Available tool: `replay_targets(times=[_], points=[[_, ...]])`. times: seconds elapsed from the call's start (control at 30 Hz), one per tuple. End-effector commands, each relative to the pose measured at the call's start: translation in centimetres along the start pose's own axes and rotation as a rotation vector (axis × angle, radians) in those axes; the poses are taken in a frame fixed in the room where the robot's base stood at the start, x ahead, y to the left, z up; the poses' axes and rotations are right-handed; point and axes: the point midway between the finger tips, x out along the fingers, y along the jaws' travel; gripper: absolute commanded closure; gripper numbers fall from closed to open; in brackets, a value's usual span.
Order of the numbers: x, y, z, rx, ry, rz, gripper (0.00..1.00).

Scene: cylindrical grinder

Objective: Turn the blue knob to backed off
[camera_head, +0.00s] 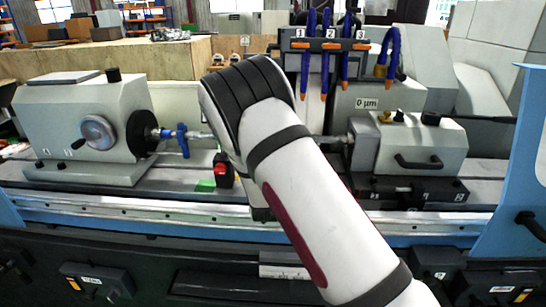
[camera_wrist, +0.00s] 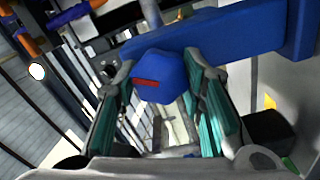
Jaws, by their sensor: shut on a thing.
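The blue knob (camera_wrist: 160,72) shows in the wrist view, with a short red mark on its face. My gripper (camera_wrist: 163,86) has its two teal-padded fingers on either side of the knob, shut on it. The red mark lies nearly level in the picture, tilted slightly. A long blue part (camera_wrist: 245,38) runs behind the knob. In the head view my white arm covers the middle of the machine, and I cannot see the knob or the fingertips there.
The grey headstock (camera_head: 75,130) stands left and the grey tailstock block (camera_head: 425,145) right on the machine bed. Blue hoses with orange tips (camera_head: 327,75), labelled 1, 2 and 3, hang above. A red-topped black switch box (camera_head: 222,170) stands close beside my arm.

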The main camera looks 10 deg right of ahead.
Motion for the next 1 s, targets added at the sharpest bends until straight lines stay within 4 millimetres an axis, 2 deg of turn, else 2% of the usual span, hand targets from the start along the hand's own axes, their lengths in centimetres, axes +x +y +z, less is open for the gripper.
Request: replay_targets(times=[0.5, 1.0], points=[[-0.02, -0.17, -0.12, -0.416, 0.003, 0.001, 0.91], [0.01, -0.21, -0.02, -0.549, 0.001, 0.0, 0.91]])
